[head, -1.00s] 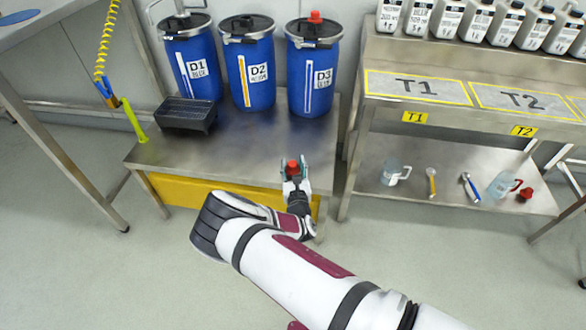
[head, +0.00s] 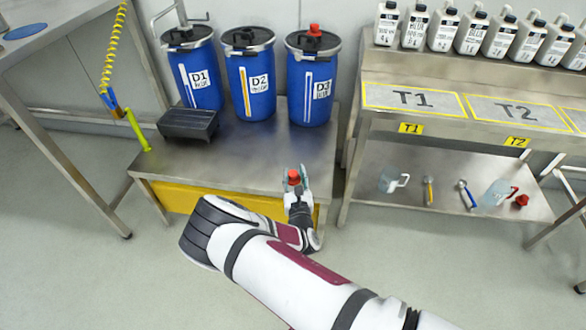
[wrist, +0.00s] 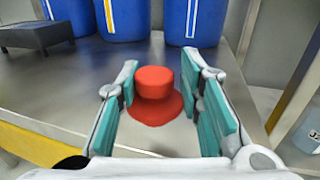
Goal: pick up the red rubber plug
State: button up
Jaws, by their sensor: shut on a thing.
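The red rubber plug (wrist: 155,90) has a round top knob and a wider flange. It sits between the teal finger pads of my gripper (wrist: 158,100) in the wrist view. My gripper is shut on its flange. In the head view the plug (head: 293,177) shows as a small red shape between the fingertips of my gripper (head: 296,185), over the front right part of the steel table (head: 240,165). I cannot tell whether its underside still touches the table.
Blue drums D1 (head: 195,75), D2 (head: 250,85) and D3 (head: 312,90) stand behind on the table. A black tray-like box (head: 187,123) is at left. A shelf unit (head: 375,145) on the right holds bottles, a jug (head: 390,181) and tools.

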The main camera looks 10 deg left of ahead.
jog(key=r+p+v, duration=0.1)
jog(key=p+v, duration=0.2)
jog(key=v, duration=0.9)
jog(key=shift+s+d+r, duration=0.2)
jog(key=shift+s+d, duration=0.05)
jog(key=shift+d, duration=0.05)
